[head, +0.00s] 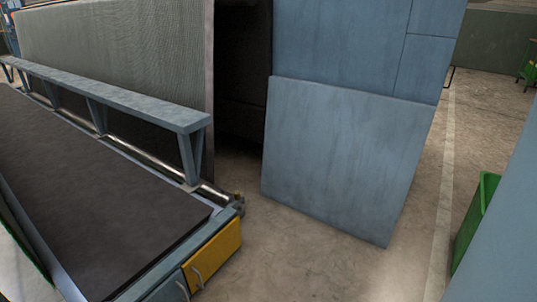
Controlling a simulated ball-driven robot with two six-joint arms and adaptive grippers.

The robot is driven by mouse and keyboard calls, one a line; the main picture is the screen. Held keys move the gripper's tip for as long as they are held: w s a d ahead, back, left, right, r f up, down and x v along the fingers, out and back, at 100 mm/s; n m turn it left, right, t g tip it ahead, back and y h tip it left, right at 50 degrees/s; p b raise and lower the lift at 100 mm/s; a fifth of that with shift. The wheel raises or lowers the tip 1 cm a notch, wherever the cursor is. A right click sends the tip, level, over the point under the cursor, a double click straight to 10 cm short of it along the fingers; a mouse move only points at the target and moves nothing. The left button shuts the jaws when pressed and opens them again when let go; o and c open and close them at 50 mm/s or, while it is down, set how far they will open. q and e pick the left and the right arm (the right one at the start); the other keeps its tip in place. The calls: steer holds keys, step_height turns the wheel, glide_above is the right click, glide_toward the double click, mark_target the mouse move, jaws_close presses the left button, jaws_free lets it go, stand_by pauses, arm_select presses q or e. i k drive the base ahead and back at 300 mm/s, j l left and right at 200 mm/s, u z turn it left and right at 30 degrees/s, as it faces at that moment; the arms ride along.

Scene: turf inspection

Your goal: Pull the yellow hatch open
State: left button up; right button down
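The yellow hatch (214,258) is a small panel on the end face of a low blue-grey machine, at the bottom of the head view, left of centre. A curved metal handle (197,278) sits at its left edge. The hatch looks closed, flush with the face around it. A blue-grey panel (172,287) with its own handle adjoins it on the left, partly cut off by the frame's lower edge. Neither of my grippers shows in this view.
The machine carries a dark belt (75,190) and a blue-grey rail (110,93). A large blue-grey panel (345,155) stands right of centre. A green bin (475,220) is at the right. Concrete floor (310,262) lies open right of the hatch.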

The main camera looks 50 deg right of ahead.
mark_target(206, 263)
steer(key=z, duration=1.15)
steer(key=i+j, duration=0.45)
